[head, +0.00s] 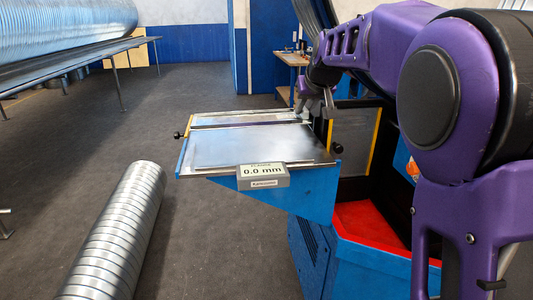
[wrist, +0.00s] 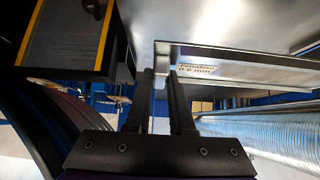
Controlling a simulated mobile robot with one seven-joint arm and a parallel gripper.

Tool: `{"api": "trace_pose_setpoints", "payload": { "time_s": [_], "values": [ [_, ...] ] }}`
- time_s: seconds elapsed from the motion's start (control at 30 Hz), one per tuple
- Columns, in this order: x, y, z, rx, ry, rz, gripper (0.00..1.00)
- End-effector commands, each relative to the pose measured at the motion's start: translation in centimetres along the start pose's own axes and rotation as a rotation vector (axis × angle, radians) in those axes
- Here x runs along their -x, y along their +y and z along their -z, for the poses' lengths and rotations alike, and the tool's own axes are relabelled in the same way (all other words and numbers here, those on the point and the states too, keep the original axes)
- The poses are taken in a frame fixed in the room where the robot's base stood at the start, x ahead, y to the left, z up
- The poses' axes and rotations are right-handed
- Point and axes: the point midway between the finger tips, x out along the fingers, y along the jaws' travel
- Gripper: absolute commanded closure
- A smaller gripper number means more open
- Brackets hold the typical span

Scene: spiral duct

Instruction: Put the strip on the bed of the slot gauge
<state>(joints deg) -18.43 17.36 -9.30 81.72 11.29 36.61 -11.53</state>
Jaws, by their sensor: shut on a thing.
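The strip (wrist: 245,66) is a long, narrow piece of bright sheet metal with a printed label reading 0.6 mm. In the wrist view, my gripper (wrist: 162,80) is shut on its left end and the strip runs off to the right. The slot gauge is a blue-sided table with a grey metal bed (head: 250,148) and a display (head: 262,176) reading 0.0 mm. In the head view, my gripper (head: 314,108) is at the bed's back right corner. A pale strip-like band (head: 235,120) runs along the back of the bed; I cannot tell whether it touches.
Dark knobs (head: 336,148) stick out at the table's sides. A black and yellow-edged housing (head: 355,135) stands right of the bed. A spiral duct (head: 120,235) lies on the floor at front left.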

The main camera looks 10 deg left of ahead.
Motion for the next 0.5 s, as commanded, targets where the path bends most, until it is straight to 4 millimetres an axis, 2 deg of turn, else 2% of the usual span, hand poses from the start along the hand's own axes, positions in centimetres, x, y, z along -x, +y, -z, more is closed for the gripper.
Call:
{"api": "trace_pose_setpoints", "payload": {
  "time_s": [0.2, 0.5],
  "values": [
    [-3.1, 0.0, -3.1, -0.001, -0.003, 0.0, 1.0],
    [-5.0, 0.1, -5.0, -0.001, -0.001, -0.001, 1.0]
  ]
}}
